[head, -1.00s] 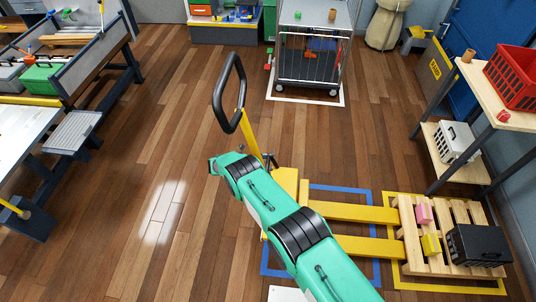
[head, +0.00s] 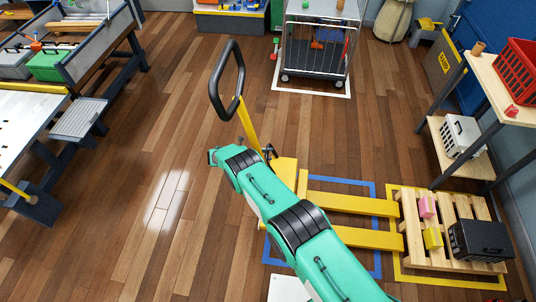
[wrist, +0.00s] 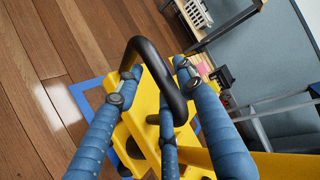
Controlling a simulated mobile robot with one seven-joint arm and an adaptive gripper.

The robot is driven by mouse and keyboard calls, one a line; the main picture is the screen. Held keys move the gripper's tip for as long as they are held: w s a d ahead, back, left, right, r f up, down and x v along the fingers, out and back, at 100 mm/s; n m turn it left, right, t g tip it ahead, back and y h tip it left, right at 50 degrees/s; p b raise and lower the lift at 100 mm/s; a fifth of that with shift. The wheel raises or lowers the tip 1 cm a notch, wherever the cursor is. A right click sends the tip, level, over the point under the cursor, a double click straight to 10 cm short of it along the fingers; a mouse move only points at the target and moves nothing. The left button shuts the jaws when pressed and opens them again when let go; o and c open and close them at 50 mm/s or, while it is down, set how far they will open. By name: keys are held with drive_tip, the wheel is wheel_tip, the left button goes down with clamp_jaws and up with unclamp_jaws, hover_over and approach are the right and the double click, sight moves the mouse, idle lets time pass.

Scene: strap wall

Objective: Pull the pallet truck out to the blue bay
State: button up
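The yellow pallet truck (head: 287,172) stands with its forks across the blue-taped bay (head: 376,190). The fork ends reach the wooden pallet (head: 470,206) in the yellow-taped bay (head: 447,282); whether they run under it is unclear. The truck's black loop handle (head: 214,95) rises upright on a yellow bar. In the wrist view, the handle (wrist: 150,45) lies between the blue fingers of my gripper (wrist: 156,70). The fingers are spread around the loop; whether any finger touches it is unclear.
The pallet carries a pink block (head: 427,207), a yellow block (head: 433,238) and a black crate (head: 480,241). A shelf rack (head: 467,92) stands at right. A wire trolley (head: 316,45) stands in a white-taped bay at the back. The wooden floor (head: 120,205) at left is clear.

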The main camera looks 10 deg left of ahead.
drive_tip(key=w+v, duration=0.1)
drive_tip(key=v, duration=1.2)
drive_tip(key=shift+a+r, duration=0.4)
drive_tip(key=shift+a, duration=0.05)
idle(0.7)
idle(0.5)
